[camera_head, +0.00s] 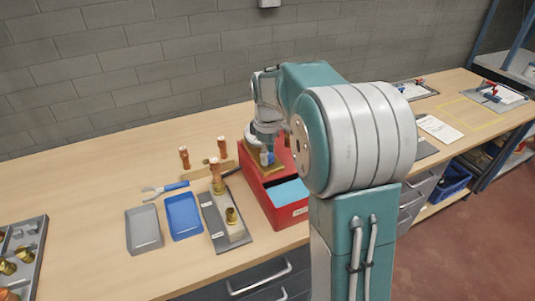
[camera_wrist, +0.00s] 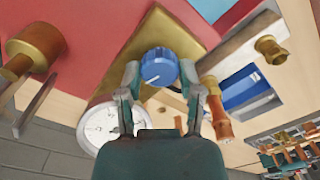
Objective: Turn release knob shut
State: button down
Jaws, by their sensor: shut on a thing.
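The release knob (camera_wrist: 159,67) is a blue round knob with a white pointer line, in the middle of the wrist view. It sits over a brass-coloured plate (camera_wrist: 165,30). My gripper (camera_wrist: 160,75) has one finger on each side of the knob and is shut on it. A white round gauge (camera_wrist: 100,125) shows beside the left finger. In the head view my gripper (camera_head: 265,150) is low over the red box (camera_head: 262,200), near the brass plate (camera_head: 268,168). My arm hides part of that area.
A fitting on a grey plate (camera_head: 228,222), a blue tray (camera_head: 183,216) and a grey tray (camera_head: 144,230) lie left of the red box. Bare wooden table (camera_head: 80,190) lies further left.

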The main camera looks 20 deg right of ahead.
jog(key=m, duration=1.1)
jog(key=shift+d+m, duration=0.1)
jog(key=shift+m, duration=2)
jog(key=c, duration=0.5)
grip_release()
jog(key=shift+c, duration=0.2)
